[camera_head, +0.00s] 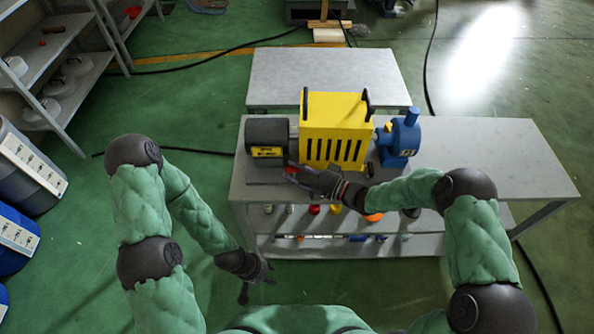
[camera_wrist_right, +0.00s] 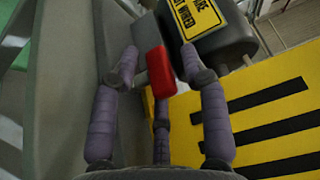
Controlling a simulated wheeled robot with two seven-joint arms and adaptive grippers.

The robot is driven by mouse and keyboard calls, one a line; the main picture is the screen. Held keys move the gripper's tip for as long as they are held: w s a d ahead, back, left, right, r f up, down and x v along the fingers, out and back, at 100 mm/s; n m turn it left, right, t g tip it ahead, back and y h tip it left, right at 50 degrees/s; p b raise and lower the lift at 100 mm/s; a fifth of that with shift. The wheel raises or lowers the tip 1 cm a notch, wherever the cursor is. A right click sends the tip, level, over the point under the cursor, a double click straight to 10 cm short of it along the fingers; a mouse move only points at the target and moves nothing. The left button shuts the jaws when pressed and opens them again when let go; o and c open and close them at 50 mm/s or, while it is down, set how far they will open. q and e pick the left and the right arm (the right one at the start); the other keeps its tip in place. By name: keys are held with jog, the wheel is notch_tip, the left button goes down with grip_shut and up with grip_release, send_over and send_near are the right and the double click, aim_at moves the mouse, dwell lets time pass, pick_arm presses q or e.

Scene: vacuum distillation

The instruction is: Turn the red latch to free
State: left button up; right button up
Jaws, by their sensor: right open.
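The red latch (camera_wrist_right: 160,72) is a small red block in the right wrist view, beside a dark grey cylinder with a yellow label. In the head view a bit of red (camera_head: 291,169) shows at the left end of the yellow-cased machine (camera_head: 338,113). My right gripper (camera_wrist_right: 157,68) is open, with its fingertips on either side of the latch. Whether they touch it I cannot tell. In the head view my right gripper (camera_head: 300,174) is at the machine's front left. My left gripper (camera_head: 256,284) hangs low in front of the table, empty, its fingers apart.
The machine, with a dark motor (camera_head: 267,135) at left and a blue pump part (camera_head: 401,139) at right, stands on a grey table (camera_head: 490,160). Several small coloured items lie on the lower shelf (camera_head: 340,248). The tabletop's right side is clear. Blue containers (camera_head: 15,240) stand at far left.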

grip_shut()
jog(key=shift+w+d+r+n+g+y, duration=0.15)
jog(key=shift+w+n+g+y, duration=0.2)
jog(key=shift+n+g, duration=0.35)
jog(key=shift+r, duration=0.1)
grip_release()
jog(key=shift+s, duration=0.2)
jog(key=v, duration=1.1)
jog(key=shift+d, duration=0.45)
jog(key=shift+s+f, duration=0.1)
jog(key=shift+f, duration=0.15)
